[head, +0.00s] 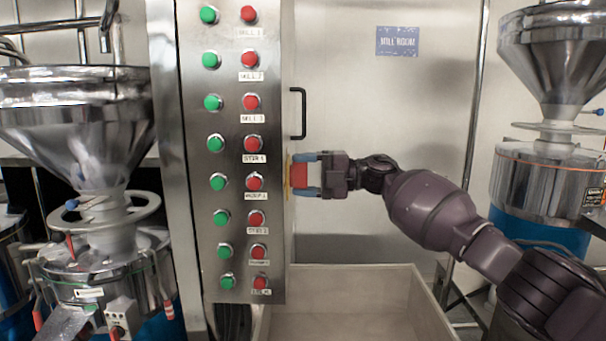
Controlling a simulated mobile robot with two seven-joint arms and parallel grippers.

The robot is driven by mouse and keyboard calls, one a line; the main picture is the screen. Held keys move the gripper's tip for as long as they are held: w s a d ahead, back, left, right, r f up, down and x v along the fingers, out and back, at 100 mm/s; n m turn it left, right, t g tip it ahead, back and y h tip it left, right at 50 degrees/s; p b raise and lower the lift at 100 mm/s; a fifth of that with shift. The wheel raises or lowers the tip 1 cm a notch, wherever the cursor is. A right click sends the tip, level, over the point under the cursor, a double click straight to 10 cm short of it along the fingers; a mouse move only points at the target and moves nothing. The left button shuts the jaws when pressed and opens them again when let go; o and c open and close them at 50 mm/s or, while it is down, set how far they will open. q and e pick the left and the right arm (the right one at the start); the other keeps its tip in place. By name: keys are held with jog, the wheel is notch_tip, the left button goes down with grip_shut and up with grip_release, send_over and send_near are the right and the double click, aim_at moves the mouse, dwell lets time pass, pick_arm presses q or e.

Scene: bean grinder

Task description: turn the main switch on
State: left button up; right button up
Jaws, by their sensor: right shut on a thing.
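The main switch (299,175) is a red handle on a yellow plate on the right side of the steel control cabinet (194,130). My right gripper (300,175) reaches it from the right, with its blue fingertips above and below the red handle, shut on it. The yellow plate is seen edge-on and partly hidden, so the handle's turned position is hard to tell. My left gripper is not in view.
The cabinet front has green buttons (211,102) and red buttons (251,102) in two columns. A black door handle (302,113) sits above my right gripper. Steel grinders stand left (75,110) and right (555,50). A pale open bin (400,290) lies below.

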jog(key=o, duration=0.9)
jog(key=shift+d, duration=0.3)
jog(key=d+b, duration=0.1)
jog(key=d, duration=0.9)
jog(key=shift+d, duration=0.1)
jog(key=shift+w, duration=0.1)
